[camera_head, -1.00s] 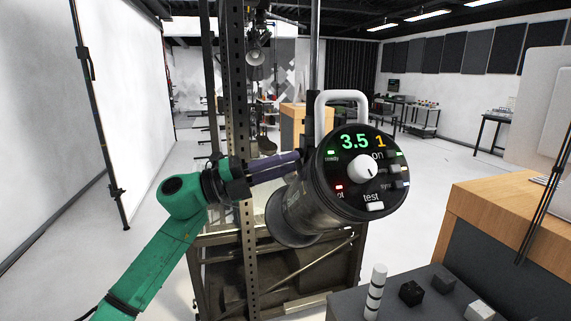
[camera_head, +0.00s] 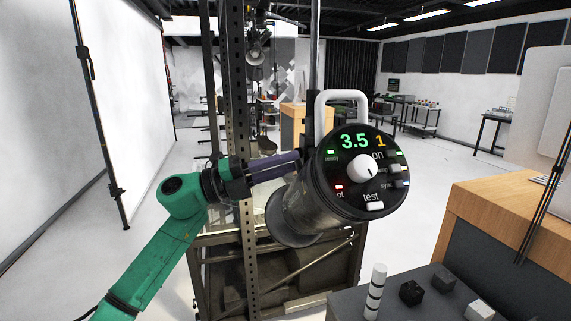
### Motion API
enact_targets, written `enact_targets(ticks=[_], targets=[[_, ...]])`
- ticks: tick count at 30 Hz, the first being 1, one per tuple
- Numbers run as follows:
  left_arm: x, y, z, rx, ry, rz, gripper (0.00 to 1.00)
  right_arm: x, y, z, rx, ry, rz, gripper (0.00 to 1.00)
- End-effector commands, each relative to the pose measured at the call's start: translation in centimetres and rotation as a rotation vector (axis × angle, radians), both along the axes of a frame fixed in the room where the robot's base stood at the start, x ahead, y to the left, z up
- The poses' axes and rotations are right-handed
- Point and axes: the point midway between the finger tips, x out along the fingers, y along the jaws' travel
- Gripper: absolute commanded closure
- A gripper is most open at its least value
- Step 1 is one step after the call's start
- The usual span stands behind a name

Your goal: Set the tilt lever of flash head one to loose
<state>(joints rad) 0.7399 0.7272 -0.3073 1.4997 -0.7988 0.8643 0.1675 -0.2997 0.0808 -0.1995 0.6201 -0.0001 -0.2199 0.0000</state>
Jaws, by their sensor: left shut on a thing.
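Flash head one (camera_head: 335,185) is a dark cylinder on a vertical stand, with a round black rear panel facing me. The panel shows "3.5" and "1", a white knob (camera_head: 362,169) and small buttons. A pale handle (camera_head: 341,97) rises from its top. My left gripper (camera_head: 297,161) reaches in from the left, its purple-grey fingers at the left side of the flash head near the stand mount. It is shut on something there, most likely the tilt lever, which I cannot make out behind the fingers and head. My right gripper is not in view.
A perforated metal post (camera_head: 240,120) and frame stand just behind my left arm. At the lower right a dark table (camera_head: 345,303) holds a striped white cylinder (camera_head: 376,291) and several small blocks. A wooden counter (camera_head: 500,205) stands at the right. Open floor lies beyond.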

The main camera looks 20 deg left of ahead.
Motion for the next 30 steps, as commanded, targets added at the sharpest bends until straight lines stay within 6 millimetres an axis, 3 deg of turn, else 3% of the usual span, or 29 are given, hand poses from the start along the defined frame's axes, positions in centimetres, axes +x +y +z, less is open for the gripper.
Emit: enact_targets(ticks=[9,15,19,29,30], targets=[[0.0,0.0,-0.1,0.002,-0.004,0.000,1.00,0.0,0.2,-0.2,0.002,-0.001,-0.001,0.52],[0.3,0.2,-1.3,0.099,-0.182,0.002,1.00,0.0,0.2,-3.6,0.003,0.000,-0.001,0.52],[0.5,0.3,-1.3,0.192,-0.345,0.002,1.00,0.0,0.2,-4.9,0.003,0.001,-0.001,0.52],[0.4,0.2,-1.0,0.234,-0.411,0.000,1.00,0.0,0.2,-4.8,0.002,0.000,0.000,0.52],[0.4,0.2,-1.0,0.232,-0.411,0.000,0.79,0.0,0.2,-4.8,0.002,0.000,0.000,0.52]])
